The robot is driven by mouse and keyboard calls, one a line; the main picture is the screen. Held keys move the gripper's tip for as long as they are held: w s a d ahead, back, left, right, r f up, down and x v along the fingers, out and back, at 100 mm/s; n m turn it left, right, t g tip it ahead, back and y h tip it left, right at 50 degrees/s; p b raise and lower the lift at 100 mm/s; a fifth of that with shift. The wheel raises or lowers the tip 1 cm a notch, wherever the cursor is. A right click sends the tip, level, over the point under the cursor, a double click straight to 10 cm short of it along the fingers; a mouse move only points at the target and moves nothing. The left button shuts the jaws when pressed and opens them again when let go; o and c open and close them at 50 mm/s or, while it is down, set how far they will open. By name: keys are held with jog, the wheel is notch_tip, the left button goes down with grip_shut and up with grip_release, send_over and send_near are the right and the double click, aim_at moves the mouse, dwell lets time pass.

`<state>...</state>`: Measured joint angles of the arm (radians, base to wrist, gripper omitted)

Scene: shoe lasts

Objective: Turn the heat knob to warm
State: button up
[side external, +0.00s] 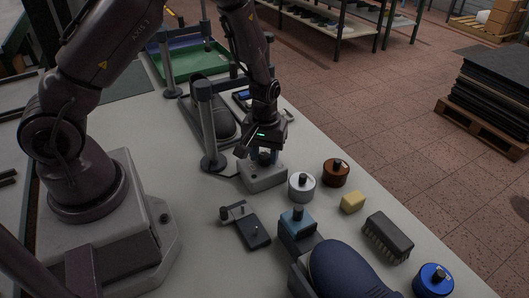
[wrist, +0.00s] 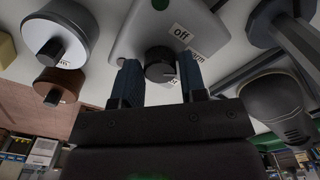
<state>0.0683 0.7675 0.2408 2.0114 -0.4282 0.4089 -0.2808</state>
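The heat knob (wrist: 160,66) is a round black dial on a light grey box (side external: 262,178). In the wrist view a label reading "off" (wrist: 181,35) lies above and right of the knob. A second label ending in "rm" (wrist: 197,55) is partly hidden by my right finger, and a third label below the knob is mostly covered. My gripper (wrist: 161,78) points down at the box, with its blue fingers on either side of the knob. The fingers look very close to its sides, but I cannot tell whether they touch. The knob's pointer direction is not clear.
A white round pot (side external: 302,186) and a brown one (side external: 336,172) stand right of the box. A grey post (side external: 208,130) stands close on its left.

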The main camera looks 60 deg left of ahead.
aim_at(262, 156)
jog(key=shift+o, duration=1.4)
notch_tip(262, 156, up, 13)
jog(key=s+d+r+m+t, duration=0.2)
jog(key=s+r+m, duration=0.2)
jog(key=s+r, duration=0.4)
jog(key=s+d+r+m+t, duration=0.3)
jog(key=s+r+m, duration=0.2)
jog(key=s+r, duration=0.3)
jog(key=shift+r+t, duration=0.3)
jog(key=shift+r, duration=0.2)
